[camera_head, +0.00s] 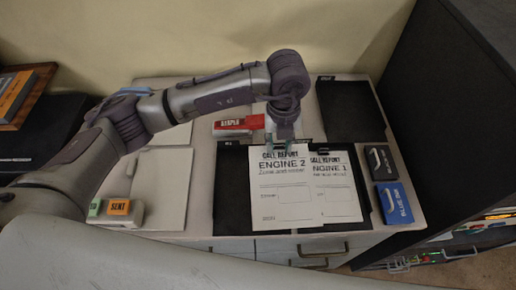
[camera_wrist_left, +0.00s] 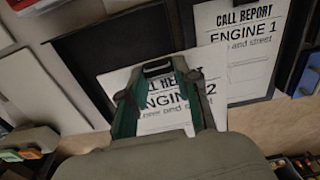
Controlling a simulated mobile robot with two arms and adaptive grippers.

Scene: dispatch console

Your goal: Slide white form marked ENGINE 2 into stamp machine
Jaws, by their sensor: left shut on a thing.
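The white form marked ENGINE 2 (camera_head: 284,199) overlaps the left side of the ENGINE 1 form (camera_head: 338,193) over a black tray (camera_head: 230,200). My left gripper (camera_head: 280,145) is shut on the ENGINE 2 form at its top edge, by the CALL REPORT heading. In the left wrist view the fingers (camera_wrist_left: 160,85) stand in front of the form (camera_wrist_left: 160,120) and hide part of its print. How far the form is off the tray I cannot tell. A small pale machine with an orange SENT label (camera_head: 120,208) and a green label stands at the front left. My right gripper is not in view.
A red and white block (camera_head: 238,124) lies behind the tray. A blue block (camera_head: 394,203) and a dark block (camera_head: 381,163) stand at the right. An empty black tray (camera_head: 350,110) is at the back right. A pale flat panel (camera_head: 160,187) lies left of the forms.

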